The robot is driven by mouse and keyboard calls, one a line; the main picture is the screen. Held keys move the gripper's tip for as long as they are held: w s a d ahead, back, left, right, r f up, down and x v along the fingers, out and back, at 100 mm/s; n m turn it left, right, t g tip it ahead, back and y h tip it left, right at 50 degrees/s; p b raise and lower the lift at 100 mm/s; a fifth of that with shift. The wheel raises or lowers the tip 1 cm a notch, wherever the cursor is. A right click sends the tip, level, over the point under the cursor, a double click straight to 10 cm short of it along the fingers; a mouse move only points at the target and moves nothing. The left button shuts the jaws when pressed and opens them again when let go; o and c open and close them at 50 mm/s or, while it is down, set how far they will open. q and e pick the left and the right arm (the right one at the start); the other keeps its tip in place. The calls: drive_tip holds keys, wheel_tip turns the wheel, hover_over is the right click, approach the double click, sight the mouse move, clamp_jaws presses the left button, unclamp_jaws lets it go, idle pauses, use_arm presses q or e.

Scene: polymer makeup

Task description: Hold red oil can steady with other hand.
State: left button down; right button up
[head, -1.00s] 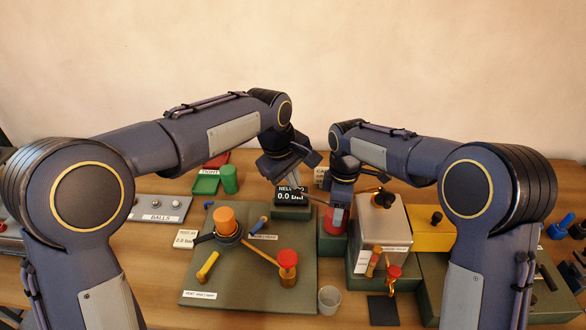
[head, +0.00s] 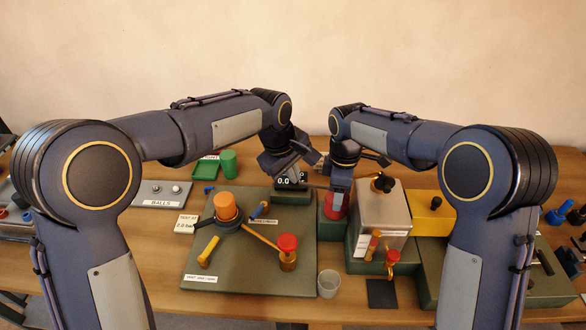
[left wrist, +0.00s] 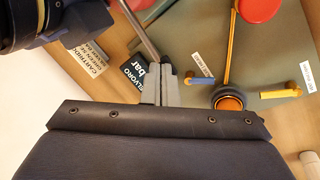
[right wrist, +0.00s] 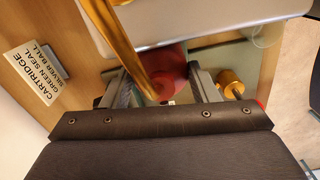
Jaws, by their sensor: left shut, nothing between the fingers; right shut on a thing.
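The red oil can (head: 335,205) stands in a green holder at the middle of the bench. My right gripper (head: 340,180) is over it from above, its fingers on either side of the red body. The can's round red top (right wrist: 168,68) shows between the fingers in the right wrist view, with a long brass-looking rod crossing in front. My left gripper (head: 289,172) is shut beside it to the left, above the small dark readout. In the left wrist view its fingertips (left wrist: 162,82) are together, near the end of a thin grey rod; contact is unclear.
A green plate (head: 215,270) with an orange-topped post (head: 226,206) and a red-knobbed lever (head: 287,243) lies at front left. A metal box (head: 383,215) stands right of the can. A clear cup (head: 328,283) stands in front.

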use_arm(q)
drive_tip(key=shift+f, duration=0.6)
drive_tip(key=shift+r, duration=3.55)
drive_tip(key=shift+r, duration=0.35)
drive_tip(key=shift+f, duration=3.9)
drive_tip(key=shift+r, duration=3.55)
